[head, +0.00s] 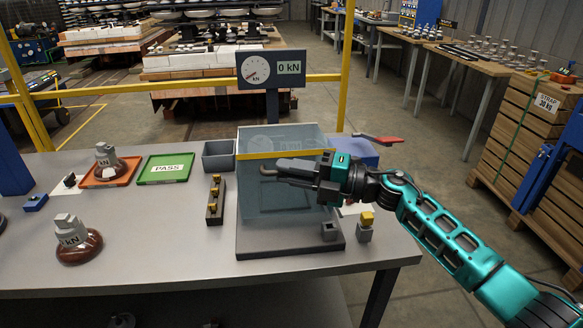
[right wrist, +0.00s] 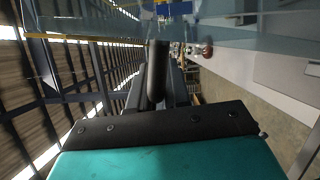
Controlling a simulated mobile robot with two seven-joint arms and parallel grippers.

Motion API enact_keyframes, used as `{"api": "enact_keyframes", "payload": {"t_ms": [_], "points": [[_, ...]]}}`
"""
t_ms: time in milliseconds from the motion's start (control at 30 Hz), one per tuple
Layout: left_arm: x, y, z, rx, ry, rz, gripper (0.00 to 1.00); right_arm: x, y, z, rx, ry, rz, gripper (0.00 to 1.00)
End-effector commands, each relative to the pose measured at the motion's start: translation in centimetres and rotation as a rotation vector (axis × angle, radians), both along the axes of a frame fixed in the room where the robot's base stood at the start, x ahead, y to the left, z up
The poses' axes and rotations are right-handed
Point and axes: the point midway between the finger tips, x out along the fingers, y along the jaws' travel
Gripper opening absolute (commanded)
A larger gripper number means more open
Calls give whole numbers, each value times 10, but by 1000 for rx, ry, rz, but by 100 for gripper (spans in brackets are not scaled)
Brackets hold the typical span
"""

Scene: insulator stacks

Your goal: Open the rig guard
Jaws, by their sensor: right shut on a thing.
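The rig guard (head: 262,205) is a see-through box with a yellow stripe along its upper front. It stands down on the dark rig base plate (head: 262,243) near the table's right end. My right gripper (head: 284,170) comes in from the right and is shut at the guard's front, just below the stripe. The right wrist view shows a dark round handle bar (right wrist: 157,75) between its fingers, with the clear guard panel beyond. The fingers hide most of the handle in the head view. My left gripper is not in view.
A force display (head: 272,70) reading 0 kN stands behind the guard. A red lever (head: 378,140) is at the right. A grey bin (head: 219,156), green PASS tray (head: 165,169), orange tray (head: 110,172) and brown insulator (head: 78,247) lie left. The front table middle is clear.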

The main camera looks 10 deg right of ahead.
Motion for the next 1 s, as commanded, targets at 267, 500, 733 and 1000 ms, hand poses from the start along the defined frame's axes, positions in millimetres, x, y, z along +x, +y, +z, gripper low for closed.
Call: {"api": "enact_keyframes", "payload": {"t_ms": [267,500,733,1000], "points": [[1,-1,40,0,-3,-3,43,8,-1,52,2,-11,-3,0],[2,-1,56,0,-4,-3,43,19,-1,84,1,3,-3,0],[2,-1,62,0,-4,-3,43,27,-1,98,1,89,-4,0],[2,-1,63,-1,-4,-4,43,29,0,101,2,118,-3,0]]}}
